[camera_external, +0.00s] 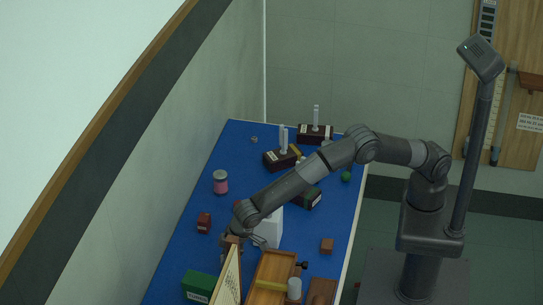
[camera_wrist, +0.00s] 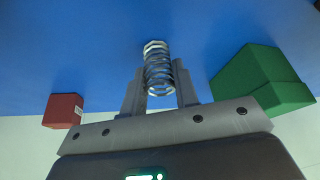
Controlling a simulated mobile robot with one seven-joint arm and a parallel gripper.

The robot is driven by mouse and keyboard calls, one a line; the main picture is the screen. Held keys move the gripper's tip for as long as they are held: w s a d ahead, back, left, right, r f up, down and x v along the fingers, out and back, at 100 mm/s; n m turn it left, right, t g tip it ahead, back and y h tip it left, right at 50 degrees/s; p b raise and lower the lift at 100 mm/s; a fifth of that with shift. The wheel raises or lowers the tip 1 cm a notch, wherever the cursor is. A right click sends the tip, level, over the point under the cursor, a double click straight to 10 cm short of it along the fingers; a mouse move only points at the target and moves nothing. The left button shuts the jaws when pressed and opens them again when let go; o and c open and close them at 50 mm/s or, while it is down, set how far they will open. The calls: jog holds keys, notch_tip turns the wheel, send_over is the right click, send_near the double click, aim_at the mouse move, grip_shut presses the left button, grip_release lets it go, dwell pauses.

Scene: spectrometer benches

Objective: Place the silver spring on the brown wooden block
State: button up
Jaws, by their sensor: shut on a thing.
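The silver spring (camera_wrist: 158,68) stands out between the two fingertips of my gripper (camera_wrist: 157,84) in the wrist view. The fingers are shut on its lower coils, and blue table top lies beyond it. In the external view my gripper (camera_external: 232,243) is low over the left side of the blue table, and the spring cannot be made out there. A small brown block (camera_external: 327,246) sits near the table's right edge. A larger brown block (camera_external: 321,291) lies at the bottom of the view, partly cut off. I cannot tell which is the wooden block.
A red box (camera_external: 204,222) and a green box (camera_external: 198,287) flank my gripper. A white block (camera_external: 268,228), a wooden tray (camera_external: 262,293) and an upright framed board (camera_external: 230,280) stand close by.

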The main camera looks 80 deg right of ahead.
jog(key=r, duration=0.2)
jog(key=d+r, duration=0.1)
jog(key=r, duration=0.1)
jog(key=shift+w+r, duration=0.1)
jog(key=shift+r, duration=0.15)
jog(key=w+d+r, duration=0.1)
jog(key=d+r, duration=0.5)
jog(key=d, duration=0.4)
notch_tip(320, 180, up, 9)
jog(key=s+d+r, duration=0.2)
jog(key=s+d, duration=0.2)
jog(key=s, duration=0.1)
jog(key=s+d+f+n, duration=0.1)
jog(key=s+d, duration=0.3)
jog(key=s, duration=0.4)
jog(key=s+d+f+n+y, duration=0.1)
jog(key=s+d, duration=0.3)
jog(key=s, duration=0.4)
jog(key=s+d+f+n, duration=0.1)
jog(key=s+d+n, duration=0.1)
jog(key=s+d, duration=0.45)
send_near(322, 245)
jog(key=shift+w+a+r+g, duration=0.15)
jog(key=shift+w+g, duration=0.25)
jog(key=shift+w, duration=0.75)
jog(key=shift+s+a+f+m, duration=0.1)
jog(key=shift+a+f+m, duration=0.2)
jog(key=shift+a+f, duration=0.05)
jog(key=shift+f, duration=1.9)
jog(key=shift+f, duration=0.15)
